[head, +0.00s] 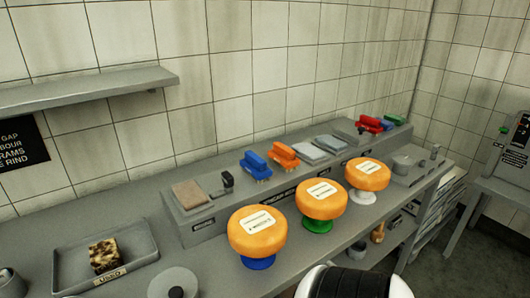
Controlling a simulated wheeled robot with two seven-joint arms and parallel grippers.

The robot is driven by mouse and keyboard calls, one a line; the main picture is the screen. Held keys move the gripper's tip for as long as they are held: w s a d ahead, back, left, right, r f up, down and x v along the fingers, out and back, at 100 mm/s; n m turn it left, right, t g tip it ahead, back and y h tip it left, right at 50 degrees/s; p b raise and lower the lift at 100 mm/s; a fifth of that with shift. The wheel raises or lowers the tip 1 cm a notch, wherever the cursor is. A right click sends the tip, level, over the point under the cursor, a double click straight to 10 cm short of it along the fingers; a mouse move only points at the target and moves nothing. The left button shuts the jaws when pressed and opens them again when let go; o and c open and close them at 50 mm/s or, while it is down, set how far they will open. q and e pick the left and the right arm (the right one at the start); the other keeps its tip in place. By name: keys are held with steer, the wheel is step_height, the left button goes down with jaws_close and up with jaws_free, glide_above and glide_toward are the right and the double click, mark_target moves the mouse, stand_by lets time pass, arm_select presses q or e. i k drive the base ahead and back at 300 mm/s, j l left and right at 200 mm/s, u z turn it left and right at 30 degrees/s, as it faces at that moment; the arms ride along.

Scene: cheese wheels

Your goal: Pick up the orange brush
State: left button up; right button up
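The orange brush (285,155) lies on the raised grey shelf at the back of the counter, bristles down. It is just right of a blue brush (255,165) and left of some pale grey folded cloths or pads (313,150). Its whole top shows and nothing covers it. Neither of my grippers shows in the head view. A white and black rounded part at the bottom edge looks like a piece of my own arm.
Three orange cheese wheels stand in front of the shelf on a blue (256,232), a green (321,200) and a white stand (367,175). A tray (140,268) with a dark mottled block is at left. Red, blue and green brushes (373,123) sit farther right. A wall shelf (90,86) juts out upper left.

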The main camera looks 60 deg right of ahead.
mark_target(284, 157)
steer(key=z, duration=2.2)
steer(key=u, duration=2.3)
steer(key=z, duration=2.3)
steer(key=i+l+u, duration=0.15)
steer(key=l, duration=0.4)
steer(key=l+u, duration=0.15)
steer(key=l, duration=0.35)
steer(key=i+l+u, duration=0.15)
steer(key=l, duration=0.4)
